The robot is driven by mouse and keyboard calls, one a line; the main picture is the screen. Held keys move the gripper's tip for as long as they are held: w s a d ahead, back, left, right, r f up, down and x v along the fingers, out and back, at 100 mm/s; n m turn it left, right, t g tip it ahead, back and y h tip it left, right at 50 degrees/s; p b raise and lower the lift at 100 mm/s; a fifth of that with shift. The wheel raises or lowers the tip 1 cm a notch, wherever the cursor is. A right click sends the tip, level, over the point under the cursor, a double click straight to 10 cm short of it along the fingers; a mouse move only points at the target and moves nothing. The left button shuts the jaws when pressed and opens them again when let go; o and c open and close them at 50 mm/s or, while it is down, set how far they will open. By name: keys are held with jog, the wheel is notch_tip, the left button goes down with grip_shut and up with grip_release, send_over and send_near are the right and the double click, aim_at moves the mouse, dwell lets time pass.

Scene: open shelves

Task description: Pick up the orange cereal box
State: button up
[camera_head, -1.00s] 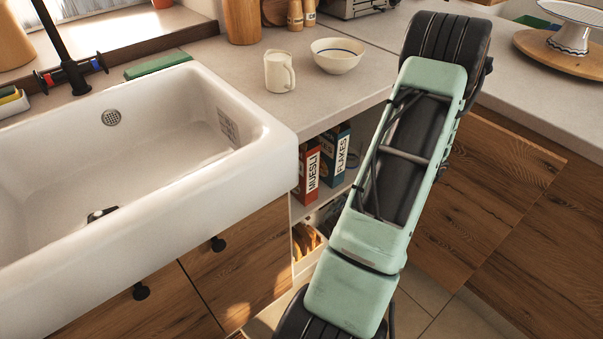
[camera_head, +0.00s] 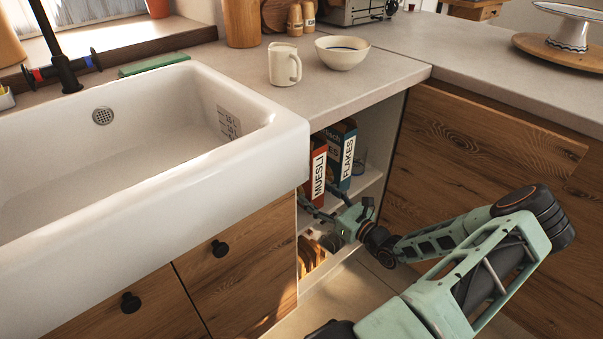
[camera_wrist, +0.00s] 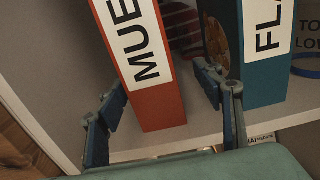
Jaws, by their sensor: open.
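The orange cereal box (camera_head: 318,168), labelled MUESLI, stands upright on the upper shelf under the counter. In the wrist view the orange cereal box (camera_wrist: 152,85) fills the middle, and its top is out of frame. My gripper (camera_head: 323,203) is at the shelf opening, in front of the box's lower part. In the wrist view my gripper (camera_wrist: 160,88) is open, with one finger left of the box and the other to its right, in the gap before the blue box. I cannot tell whether either finger touches a box.
A blue FLAKES box (camera_head: 347,157) stands close on the right of the orange one; it also shows in the wrist view (camera_wrist: 267,50). The sink (camera_head: 268,155) overhangs at left. A lower shelf holds wooden items (camera_head: 310,253).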

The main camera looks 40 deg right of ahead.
jog(key=w+b, duration=0.1)
jog(key=w, duration=0.2)
jog(key=w+a+b, duration=0.1)
jog(key=w, duration=0.2)
jog(key=shift+w+a+r+b, duration=0.15)
jog(key=shift+w+a+b, duration=0.1)
jog(key=shift+b, duration=0.1)
jog(key=c, duration=1.5)
jog(key=shift+r, duration=0.1)
jog(key=shift+c, duration=0.5)
jog(key=shift+r, duration=0.1)
jog(key=shift+r+p, duration=0.5)
jog(key=s+d+r+p, duration=0.1)
jog(key=s+p, duration=0.4)
jog(key=s, duration=1.3)
jog(key=shift+d+r+p, duration=0.3)
jog(key=shift+r+p, duration=0.1)
jog(key=shift+r, duration=0.25)
